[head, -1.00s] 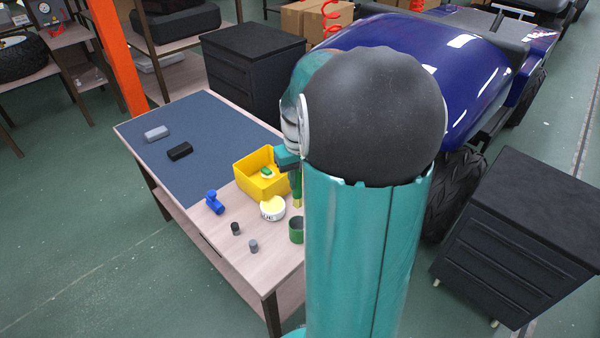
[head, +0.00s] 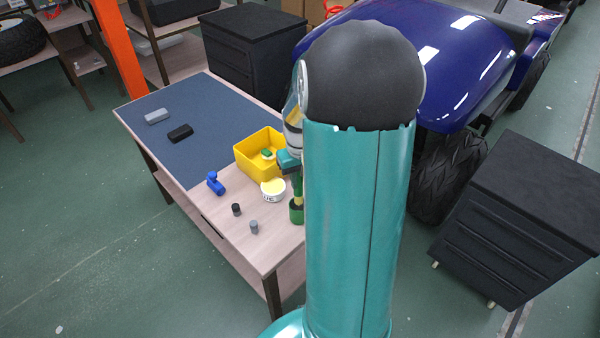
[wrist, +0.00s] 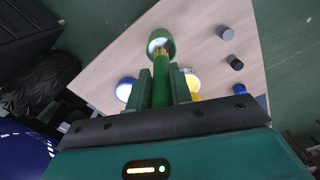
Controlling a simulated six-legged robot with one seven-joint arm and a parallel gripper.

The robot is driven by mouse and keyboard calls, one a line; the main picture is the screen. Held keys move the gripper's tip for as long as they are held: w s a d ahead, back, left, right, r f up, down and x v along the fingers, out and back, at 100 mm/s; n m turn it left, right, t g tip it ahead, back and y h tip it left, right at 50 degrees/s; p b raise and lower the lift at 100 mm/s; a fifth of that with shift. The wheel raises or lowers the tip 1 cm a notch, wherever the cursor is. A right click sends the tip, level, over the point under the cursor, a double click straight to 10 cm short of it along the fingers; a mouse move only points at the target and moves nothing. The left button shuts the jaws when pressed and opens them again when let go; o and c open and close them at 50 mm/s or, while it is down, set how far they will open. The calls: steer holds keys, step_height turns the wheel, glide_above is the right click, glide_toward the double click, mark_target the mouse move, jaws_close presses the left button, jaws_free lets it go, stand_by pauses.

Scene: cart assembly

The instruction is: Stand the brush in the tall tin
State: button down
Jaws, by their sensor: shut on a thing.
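The brush (wrist: 161,92) has a green handle and a yellow end. My gripper (wrist: 163,80) is shut on it, and the yellow end points away from the fingers. The tall tin (head: 296,214) is a green open cylinder near the right side of the table, partly hidden by my arm. In the head view the brush (head: 298,188) hangs roughly upright from my gripper (head: 290,161), its lower end at the tin's mouth. In the wrist view the yellow end overlaps the mouth of the tin (wrist: 160,36). I cannot tell how far inside it is.
A white tub with a pale yellow top (head: 273,190) stands close left of the tin. Behind is a yellow bin (head: 247,158) with a green item inside. A blue part (head: 215,183), a black cylinder (head: 236,209) and a grey cylinder (head: 254,227) stand on the table.

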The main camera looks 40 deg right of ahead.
steer(key=shift+f, duration=2.2)
steer(key=c, duration=1.2)
jaws_free()
steer(key=shift+o, duration=0.2)
step_height(320, 180, up, 14)
glide_above(300, 189)
steer(key=shift+s+f, duration=0.1)
